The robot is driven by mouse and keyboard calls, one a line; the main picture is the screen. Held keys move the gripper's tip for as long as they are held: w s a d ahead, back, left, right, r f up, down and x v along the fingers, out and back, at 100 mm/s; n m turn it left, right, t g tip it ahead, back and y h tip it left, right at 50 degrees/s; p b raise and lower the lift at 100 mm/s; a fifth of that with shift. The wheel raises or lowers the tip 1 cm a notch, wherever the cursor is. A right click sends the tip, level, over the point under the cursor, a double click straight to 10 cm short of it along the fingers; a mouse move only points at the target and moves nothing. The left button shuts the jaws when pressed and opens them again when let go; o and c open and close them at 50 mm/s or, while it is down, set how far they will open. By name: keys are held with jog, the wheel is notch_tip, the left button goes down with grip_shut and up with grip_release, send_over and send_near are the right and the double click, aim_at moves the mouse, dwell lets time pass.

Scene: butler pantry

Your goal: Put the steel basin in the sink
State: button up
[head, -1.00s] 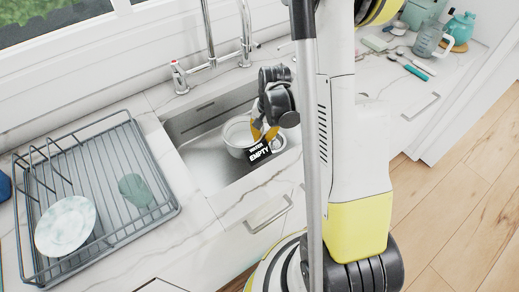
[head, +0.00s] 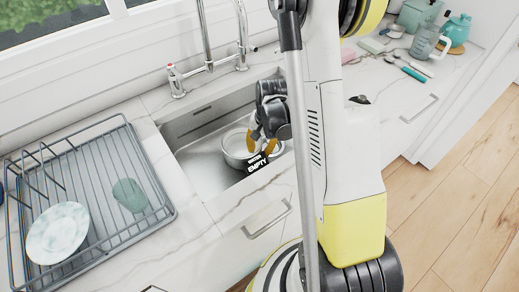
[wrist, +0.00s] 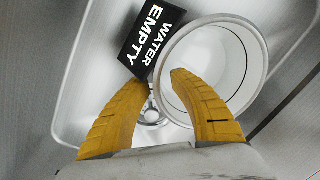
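The steel basin (head: 234,151) is a round metal vessel, low inside the sink (head: 198,168) in the head view. I cannot tell whether its bottom touches the sink floor. In the wrist view the basin (wrist: 252,45) is seen from above and looks empty inside. A black label reading "WATER EMPTY" (wrist: 152,35) shows beside it. My gripper (wrist: 161,78) has its yellow fingertips close together, with the basin's near-left rim between them. It looks shut on that rim. In the head view my gripper (head: 262,138) is over the sink, at the basin's right side.
A two-handled faucet (head: 211,62) stands behind the sink. A wire dish rack (head: 95,190) with a plate (head: 57,234) is left of it. A drain (wrist: 151,115) shows beside the basin.

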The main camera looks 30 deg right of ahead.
notch_tip(320, 180, up, 12)
jog(key=d+p, duration=0.1)
jog(key=p, duration=0.3)
jog(key=s+a+r+n+t, duration=0.3)
jog(key=s+a+r+n, duration=0.1)
jog(key=a+r, duration=0.3)
jog(key=s+a+r+n+t+h, duration=0.1)
jog(key=s+a+r+n+t, duration=0.2)
jog(key=r, duration=0.8)
jog(key=s+a+n, duration=0.2)
jog(key=s+a, duration=0.1)
jog(key=a, duration=0.1)
jog(key=shift+s+a+r, duration=0.25)
jog(key=shift+s+r, duration=0.1)
jog(key=shift+s, duration=0.05)
